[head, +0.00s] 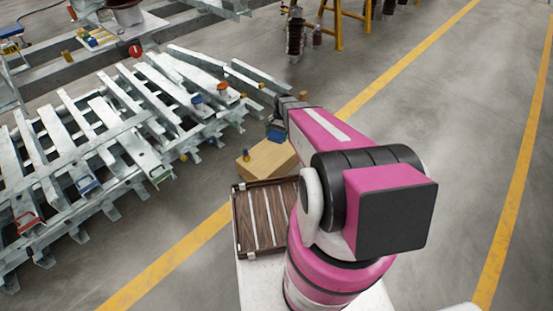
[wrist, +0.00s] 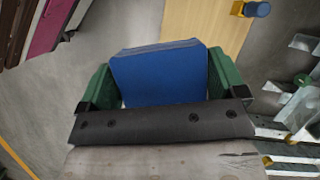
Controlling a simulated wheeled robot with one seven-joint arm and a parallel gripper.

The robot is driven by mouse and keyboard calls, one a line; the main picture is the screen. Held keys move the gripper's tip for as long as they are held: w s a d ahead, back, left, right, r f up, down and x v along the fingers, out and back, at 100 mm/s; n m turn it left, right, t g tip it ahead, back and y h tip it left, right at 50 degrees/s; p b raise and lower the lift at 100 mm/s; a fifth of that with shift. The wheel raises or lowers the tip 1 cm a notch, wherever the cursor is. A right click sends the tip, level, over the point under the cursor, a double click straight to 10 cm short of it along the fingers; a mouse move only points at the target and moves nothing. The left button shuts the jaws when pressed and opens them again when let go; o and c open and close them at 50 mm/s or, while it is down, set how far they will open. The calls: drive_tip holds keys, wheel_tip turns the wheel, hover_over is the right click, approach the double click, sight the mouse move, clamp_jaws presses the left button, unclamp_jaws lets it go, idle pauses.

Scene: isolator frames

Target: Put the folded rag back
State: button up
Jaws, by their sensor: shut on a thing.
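The folded rag (wrist: 160,78) is a flat blue pad with a greyish edge, seen in the wrist view between the green fingers. My gripper (wrist: 163,82) is shut on it from both sides. In the head view my gripper (head: 279,122) is at the end of the pink arm, with a bit of blue rag (head: 276,135) showing below it. The rag is held up above the floor, close to the far end of a light wooden block (head: 270,160). The lower part of the rag is hidden by the dark gripper bar.
A small yellow-and-blue item (head: 246,155) is on the wooden block. A brown slatted tray (head: 235,222) lies beside my arm. Galvanized steel frames (head: 110,130) with coloured pieces fill the left. Open floor (head: 440,130) with yellow lines lies to the right.

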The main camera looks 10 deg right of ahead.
sight(274, 160)
drive_tip(key=w+f+m, duration=0.1)
drive_tip(key=w+f, duration=0.1)
drive_tip(key=f, duration=0.5)
drive_tip(key=w+f+m, duration=0.1)
drive_tip(key=w+f, duration=0.1)
drive_tip(key=f, duration=0.5)
drive_tip(key=w+f+m+y, duration=0.1)
drive_tip(key=w+f, duration=0.1)
drive_tip(key=f, duration=0.5)
drive_tip(key=shift+d+f+m+t, duration=0.15)
drive_tip(key=shift+f+m+t, duration=0.15)
drive_tip(key=shift+m, duration=0.1)
drive_tip(key=shift+f, duration=0.1)
drive_tip(key=o, duration=0.5)
drive_tip(key=shift+o, duration=0.2)
